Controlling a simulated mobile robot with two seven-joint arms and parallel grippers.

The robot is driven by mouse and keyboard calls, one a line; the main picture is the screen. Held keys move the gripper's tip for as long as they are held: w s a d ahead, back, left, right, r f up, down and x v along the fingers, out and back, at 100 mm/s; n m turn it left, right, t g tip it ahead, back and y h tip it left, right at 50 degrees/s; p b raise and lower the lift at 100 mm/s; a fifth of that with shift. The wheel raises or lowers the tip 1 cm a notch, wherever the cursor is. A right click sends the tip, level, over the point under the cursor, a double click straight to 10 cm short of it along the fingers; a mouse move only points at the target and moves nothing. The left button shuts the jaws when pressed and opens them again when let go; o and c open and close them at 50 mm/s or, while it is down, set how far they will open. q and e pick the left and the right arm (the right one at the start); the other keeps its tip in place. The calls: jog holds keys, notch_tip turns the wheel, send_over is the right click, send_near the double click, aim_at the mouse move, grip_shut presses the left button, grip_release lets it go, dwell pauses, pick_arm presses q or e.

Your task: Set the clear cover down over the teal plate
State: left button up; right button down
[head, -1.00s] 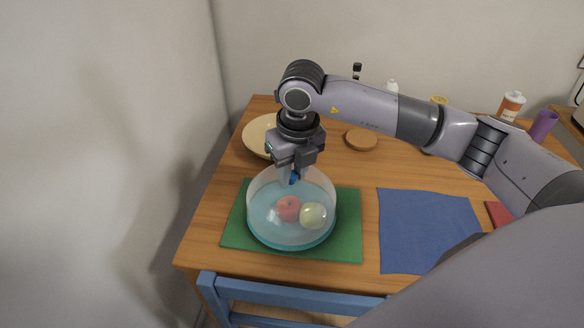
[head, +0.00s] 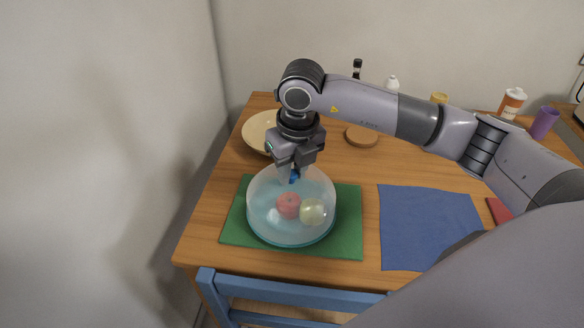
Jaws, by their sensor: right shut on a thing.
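The clear cover (head: 262,187) is a see-through dome with a blue knob (head: 294,177) on top. It is over the teal plate (head: 290,244), whose rim shows along the front. A red apple (head: 288,205) and a pale green fruit (head: 312,212) show through the cover. My right gripper (head: 293,174) points down and is shut on the blue knob. The cover looks level, with its lower edge at or very near the plate; I cannot tell if they touch. My left gripper is not in view.
A green mat (head: 347,225) lies under the plate, with a blue mat (head: 425,225) to its right. A cream bowl (head: 257,131) and a round wooden coaster (head: 361,136) are behind. An orange-labelled bottle (head: 511,103) and a purple cup (head: 544,122) stand at the back right. A blue chair (head: 290,291) is in front.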

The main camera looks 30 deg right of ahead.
jog(key=shift+f, duration=0.2)
jog(key=c, duration=0.8)
grip_release()
jog(key=shift+s+r+b, duration=0.1)
jog(key=shift+s+r, duration=0.05)
jog(key=shift+r, duration=1.05)
jog(key=shift+s+r+b, duration=0.1)
jog(key=shift+s+r, duration=0.1)
jog(key=shift+r, duration=0.95)
jog(key=shift+s+r+b, duration=0.1)
jog(key=shift+s+r, duration=0.05)
jog(key=shift+r, duration=1.05)
